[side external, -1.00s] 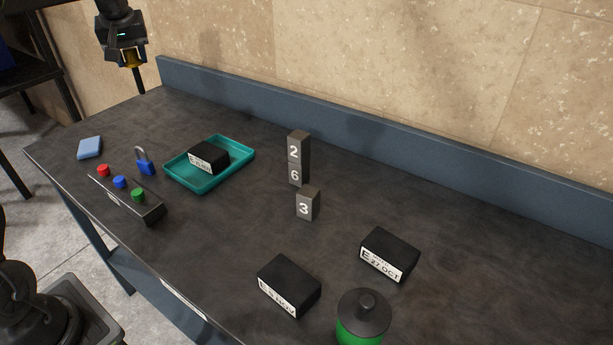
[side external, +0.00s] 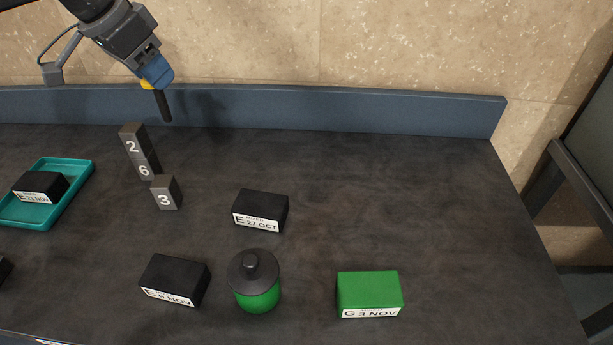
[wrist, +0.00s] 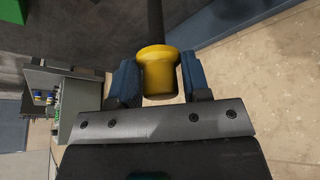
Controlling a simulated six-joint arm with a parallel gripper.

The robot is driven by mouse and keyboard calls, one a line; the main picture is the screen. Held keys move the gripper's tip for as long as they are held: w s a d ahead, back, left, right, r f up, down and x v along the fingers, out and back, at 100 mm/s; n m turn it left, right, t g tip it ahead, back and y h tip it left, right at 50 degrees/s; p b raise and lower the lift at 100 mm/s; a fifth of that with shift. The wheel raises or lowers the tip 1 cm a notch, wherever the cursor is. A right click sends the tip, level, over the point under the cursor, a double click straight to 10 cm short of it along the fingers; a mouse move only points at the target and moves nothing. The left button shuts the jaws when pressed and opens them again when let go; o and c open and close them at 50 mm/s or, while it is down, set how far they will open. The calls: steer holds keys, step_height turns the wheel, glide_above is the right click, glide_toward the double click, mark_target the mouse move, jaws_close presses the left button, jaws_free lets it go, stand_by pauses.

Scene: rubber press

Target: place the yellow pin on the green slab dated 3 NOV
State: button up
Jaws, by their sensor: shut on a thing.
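My gripper (side external: 157,77) is at the upper left of the side external view, in the air above the back of the table. It is shut on the yellow pin (side external: 148,85), whose dark shaft (side external: 163,106) points down. In the wrist view the pin's yellow head (wrist: 157,72) sits between the two blue fingers of my gripper (wrist: 160,82). The green slab (side external: 368,289) labelled "G 3 NOV" lies flat at the front right of the table, well apart from my gripper. Its top is bare.
Number blocks (side external: 138,150) stand below my gripper. A black slab labelled 27 OCT (side external: 261,207), another black slab (side external: 175,276) and a green jar with dark lid (side external: 255,283) lie left of the green slab. A teal tray (side external: 74,178) holds a black slab. The right side is clear.

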steer(key=s+d+m+g+h, duration=0.15)
steer(key=s+d+m, duration=0.25)
steer(key=s+d, duration=0.5)
steer(key=s+d+m+g, duration=0.2)
steer(key=s+d+m, duration=0.25)
steer(key=d, duration=0.75)
steer(key=shift+t, duration=0.25)
steer(key=shift+s+d+f, duration=0.95)
steer(key=shift+d+f, duration=0.85)
steer(key=shift+f, duration=0.85)
steer(key=shift+s+d+f, duration=1)
steer(key=shift+d+f, duration=0.8)
steer(key=shift+f, duration=0.8)
steer(key=shift+s+d+f, duration=0.95)
steer(key=shift+d+f, duration=0.85)
steer(key=shift+f, duration=0.85)
steer(key=shift+f, duration=0.15)
steer(key=o, duration=1)
